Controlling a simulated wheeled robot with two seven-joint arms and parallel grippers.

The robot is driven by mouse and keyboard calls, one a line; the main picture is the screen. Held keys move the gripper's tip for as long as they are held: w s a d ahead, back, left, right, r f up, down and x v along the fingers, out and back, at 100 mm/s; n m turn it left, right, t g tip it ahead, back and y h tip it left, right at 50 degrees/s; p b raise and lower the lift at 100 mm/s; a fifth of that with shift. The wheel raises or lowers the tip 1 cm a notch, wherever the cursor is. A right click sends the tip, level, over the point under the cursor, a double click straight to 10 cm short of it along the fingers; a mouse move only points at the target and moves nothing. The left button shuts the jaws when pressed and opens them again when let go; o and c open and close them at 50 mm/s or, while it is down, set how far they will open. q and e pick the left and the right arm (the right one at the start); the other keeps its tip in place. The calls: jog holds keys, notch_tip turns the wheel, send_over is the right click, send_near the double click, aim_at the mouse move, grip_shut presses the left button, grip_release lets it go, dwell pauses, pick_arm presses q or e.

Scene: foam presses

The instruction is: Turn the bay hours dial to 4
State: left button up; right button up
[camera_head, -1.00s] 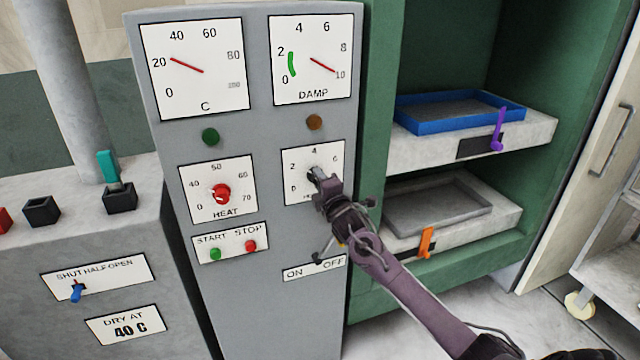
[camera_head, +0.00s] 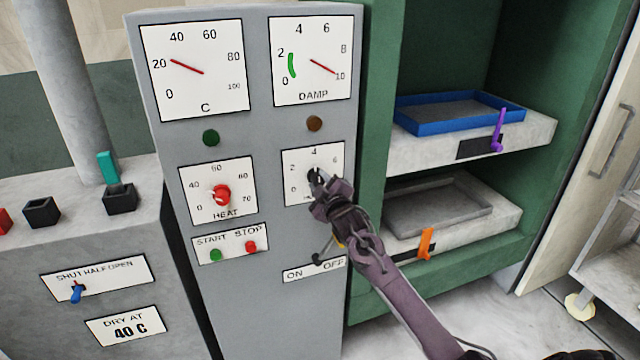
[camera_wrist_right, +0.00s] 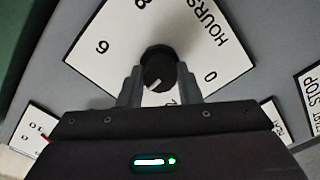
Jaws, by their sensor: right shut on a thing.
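The bay hours dial is a black round knob (camera_head: 312,177) on a white HOURS plate (camera_head: 330,158) at the lower right of the grey panel. In the head view my right gripper (camera_head: 316,178) reaches it from the lower right and partly covers it. In the right wrist view the two fingers of my right gripper (camera_wrist_right: 159,84) are shut on the knob's sides. The knob's white mark points lower left in that view, between the partly hidden 2 and the 6, toward where a finger hides the plate. The printed 4 is hidden there. My left gripper is out of view.
A red HEAT knob (camera_head: 221,194) sits left of the dial. START and STOP buttons (camera_head: 251,246) are below it, and an ON/OFF lever (camera_head: 318,259) is just under my right gripper. A green cabinet with a blue tray (camera_head: 460,107) stands at the right.

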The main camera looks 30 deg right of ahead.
jog(key=shift+f+m, duration=0.1)
jog(key=shift+m, duration=0.2)
jog(key=o, duration=1)
jog(key=shift+c, duration=0.2)
jog(key=b+v, duration=0.2)
jog(key=v, duration=0.5)
jog(key=shift+s, duration=0.4)
